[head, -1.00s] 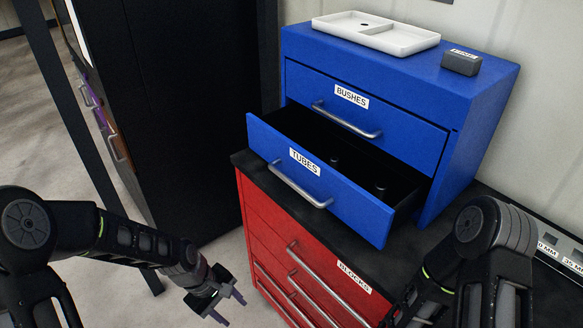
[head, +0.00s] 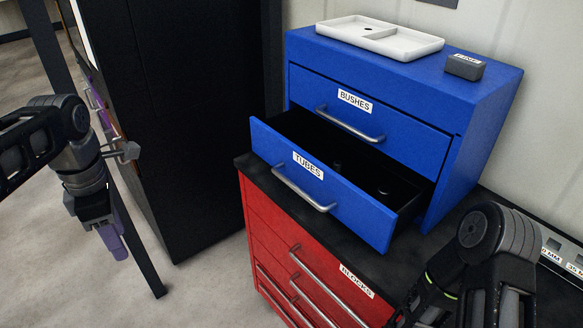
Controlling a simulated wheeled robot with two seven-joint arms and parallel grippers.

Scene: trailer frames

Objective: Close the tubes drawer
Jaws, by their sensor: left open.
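The blue tubes drawer (head: 330,192) is the lower drawer of the blue cabinet (head: 478,130) and stands pulled out. Its front carries a TUBES label and a silver bar handle (head: 302,190). Small dark pegs show inside. My left gripper (head: 113,238), with purple fingers, points down at the left, well away from the drawer, and holds nothing that I can see. My right arm (head: 480,250) is at the lower right; its gripper is out of the picture.
The bushes drawer (head: 360,118) above is shut. A white tray (head: 420,46) and a dark grey block (head: 464,67) lie on the cabinet top. The red cabinet (head: 258,225) with a black top stands below. A tall black cabinet (head: 195,130) stands between my left arm and the drawers.

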